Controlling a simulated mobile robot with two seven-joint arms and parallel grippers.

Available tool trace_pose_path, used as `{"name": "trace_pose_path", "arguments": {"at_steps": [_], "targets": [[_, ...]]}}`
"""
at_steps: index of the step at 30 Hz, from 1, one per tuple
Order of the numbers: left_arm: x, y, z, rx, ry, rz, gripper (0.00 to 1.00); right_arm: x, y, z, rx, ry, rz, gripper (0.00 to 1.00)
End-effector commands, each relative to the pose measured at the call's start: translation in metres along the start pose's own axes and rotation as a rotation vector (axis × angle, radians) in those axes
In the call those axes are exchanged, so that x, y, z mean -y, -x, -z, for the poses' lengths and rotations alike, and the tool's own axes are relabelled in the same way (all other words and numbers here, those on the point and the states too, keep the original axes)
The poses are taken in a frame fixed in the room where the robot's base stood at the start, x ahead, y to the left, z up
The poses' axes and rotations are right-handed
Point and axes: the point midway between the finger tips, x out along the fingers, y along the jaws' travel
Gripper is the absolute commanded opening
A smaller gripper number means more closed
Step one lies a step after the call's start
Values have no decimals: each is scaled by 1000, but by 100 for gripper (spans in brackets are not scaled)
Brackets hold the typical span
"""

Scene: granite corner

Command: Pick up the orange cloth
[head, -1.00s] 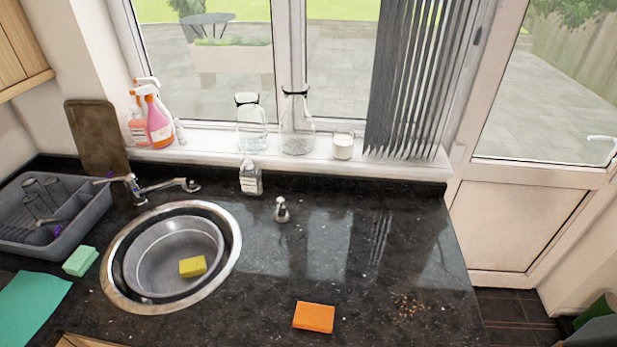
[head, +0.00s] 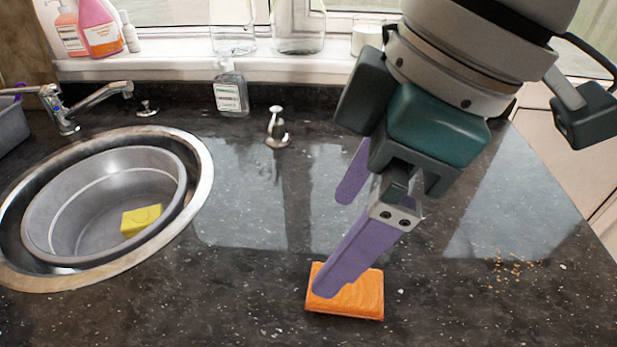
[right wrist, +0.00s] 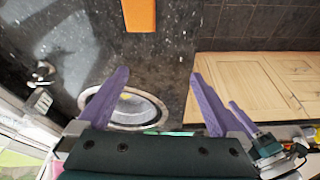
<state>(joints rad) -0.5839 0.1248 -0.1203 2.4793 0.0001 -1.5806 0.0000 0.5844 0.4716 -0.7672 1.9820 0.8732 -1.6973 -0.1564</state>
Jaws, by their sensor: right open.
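The orange cloth (head: 362,297) is a small folded block lying flat on the dark granite counter, near the front. It also shows in the right wrist view (right wrist: 139,15) at the top edge, partly cut off, ahead of the fingers. My right gripper (head: 338,238) is open and empty, with two purple fingers apart. In the head view one finger covers part of the cloth's left side; I cannot tell whether it touches. The right wrist view shows both fingers (right wrist: 159,82) spread with nothing between them.
The round sink (head: 203,195) with a grey bowl and yellow sponge (head: 141,219) is at left. A soap bottle (head: 231,88) and small metal dispenser (head: 276,128) stand behind. Crumbs (head: 512,268) lie right of the cloth. The counter around the cloth is clear.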

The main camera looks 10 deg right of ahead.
Motion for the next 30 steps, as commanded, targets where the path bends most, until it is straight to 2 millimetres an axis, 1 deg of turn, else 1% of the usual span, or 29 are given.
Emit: {"name": "trace_pose_path", "arguments": {"at_steps": [1, 3, 6, 9, 14, 21, 26, 30], "targets": [[-2, -45, -14, -1, 1, -1, 39, -12, -36, -15, 30, 25, -9, 100], [-3, -69, -21, -1, 2, -1, 39, -22, -51, -26, 69, 51, -5, 100], [-5, -96, -29, -2, 4, -3, 39, -34, -64, -39, 113, 72, 0, 100], [-6, -112, -34, -3, 6, -5, 39, -43, -70, -47, 143, 80, 2, 100], [-7, -120, -36, -5, 9, -7, 39, -48, -76, -54, 164, 81, 8, 100], [-7, -123, -36, -7, 9, -6, 39, -48, -108, -59, 166, 81, 11, 100], [-7, -125, -37, -7, 8, -5, 39, -49, -121, -61, 165, 81, 10, 100], [-6, -128, -38, -7, 6, -4, 39, -49, -144, -64, 166, 82, 11, 100]]}}
